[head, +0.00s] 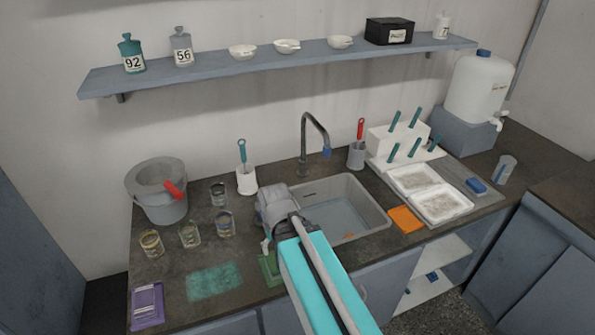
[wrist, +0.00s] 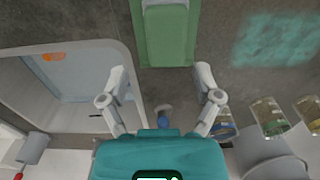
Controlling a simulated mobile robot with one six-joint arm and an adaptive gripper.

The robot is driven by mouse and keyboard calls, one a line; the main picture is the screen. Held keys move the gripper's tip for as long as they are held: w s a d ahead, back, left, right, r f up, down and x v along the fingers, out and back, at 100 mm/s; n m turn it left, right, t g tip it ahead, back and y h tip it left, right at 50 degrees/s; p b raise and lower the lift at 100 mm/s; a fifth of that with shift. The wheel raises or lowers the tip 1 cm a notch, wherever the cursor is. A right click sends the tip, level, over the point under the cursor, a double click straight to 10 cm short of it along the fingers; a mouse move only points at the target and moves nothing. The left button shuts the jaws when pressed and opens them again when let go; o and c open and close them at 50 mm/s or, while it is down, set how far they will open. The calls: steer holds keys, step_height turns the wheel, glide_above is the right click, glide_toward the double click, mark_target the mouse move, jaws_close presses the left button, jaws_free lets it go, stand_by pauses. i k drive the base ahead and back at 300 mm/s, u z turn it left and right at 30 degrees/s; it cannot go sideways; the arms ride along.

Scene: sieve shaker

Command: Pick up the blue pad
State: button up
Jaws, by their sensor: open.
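The blue pad (head: 476,185) lies on the grey drainboard at the right of the counter in the head view, beside the white trays. It does not show in the wrist view. My gripper (head: 267,244) is far to its left, over the counter at the front left of the sink, partly hidden by my arm. In the wrist view my gripper (wrist: 160,75) is open, with nothing between its fingers. A green pad on a green tray (wrist: 165,62) lies just beyond the fingertips; part of the green tray also shows in the head view (head: 269,268).
The sink (head: 375,218) with a tall faucet (head: 304,140) lies between my gripper and the blue pad. An orange cloth (head: 405,219), white trays (head: 441,204) and a white rack with teal handles (head: 395,145) stand right of it. Several jars and a bucket (head: 158,204) stand left.

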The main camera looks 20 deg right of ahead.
mark_target(477, 188)
steer(key=z, duration=1.85)
